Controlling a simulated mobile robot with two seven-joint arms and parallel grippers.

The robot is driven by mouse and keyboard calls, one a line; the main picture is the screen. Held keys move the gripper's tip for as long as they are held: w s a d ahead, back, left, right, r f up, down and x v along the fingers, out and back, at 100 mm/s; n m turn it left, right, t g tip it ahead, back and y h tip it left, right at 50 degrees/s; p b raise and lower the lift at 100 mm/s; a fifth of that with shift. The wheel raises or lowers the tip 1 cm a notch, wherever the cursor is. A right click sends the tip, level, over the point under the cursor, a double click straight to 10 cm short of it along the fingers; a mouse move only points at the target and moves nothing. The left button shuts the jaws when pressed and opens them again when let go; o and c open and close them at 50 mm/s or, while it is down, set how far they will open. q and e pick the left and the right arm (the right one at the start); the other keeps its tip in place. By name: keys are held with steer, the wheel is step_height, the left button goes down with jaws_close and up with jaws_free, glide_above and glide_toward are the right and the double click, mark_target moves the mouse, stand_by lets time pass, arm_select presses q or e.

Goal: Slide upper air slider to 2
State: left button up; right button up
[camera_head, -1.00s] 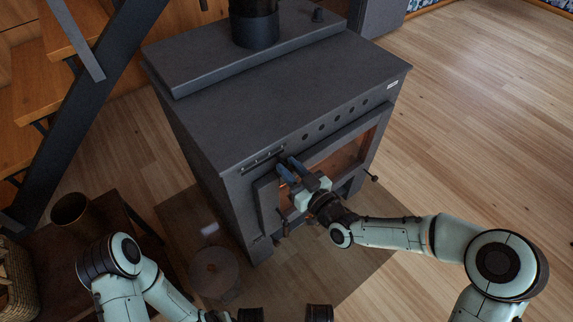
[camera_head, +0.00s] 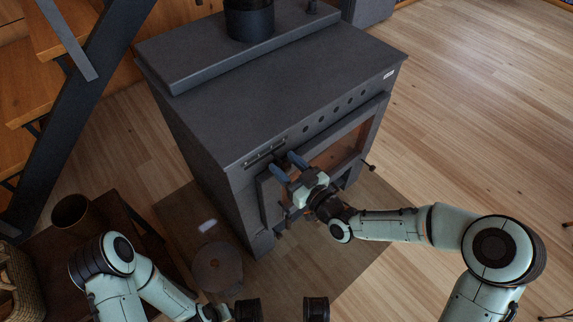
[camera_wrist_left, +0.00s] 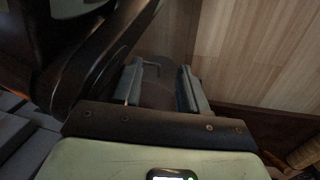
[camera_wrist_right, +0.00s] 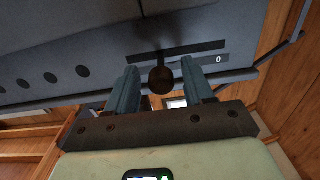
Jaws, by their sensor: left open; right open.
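The upper air slider is a dark slot bar (camera_head: 265,152) on the upper left of the stove front. In the right wrist view its round dark knob (camera_wrist_right: 161,80) shows below the slot bar (camera_wrist_right: 178,52), with a "0" mark (camera_wrist_right: 219,60) beside the bar. My right gripper (camera_head: 287,165) is open just in front of the stove, below and right of the slot. In its wrist view the knob appears between the two fingers (camera_wrist_right: 160,92); I cannot tell whether they touch it. My left gripper (camera_wrist_left: 160,82) is open and empty, low over the floor.
The black stove (camera_head: 290,85) has a row of round holes and a glass door (camera_head: 335,155) with a side handle (camera_head: 370,167). A round lidded object (camera_head: 217,266) stands on the floor mat. A low table with a pot (camera_head: 72,211) is at left.

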arm_select(q)
steer(key=w+r+t+p, duration=0.2)
steer(key=w+r+p, duration=0.1)
steer(key=w+r, duration=0.2)
steer(key=shift+d, duration=0.45)
arm_select(e)
steer(key=v, duration=1.3)
steer(key=shift+s, duration=0.2)
steer(key=shift+d, duration=0.15)
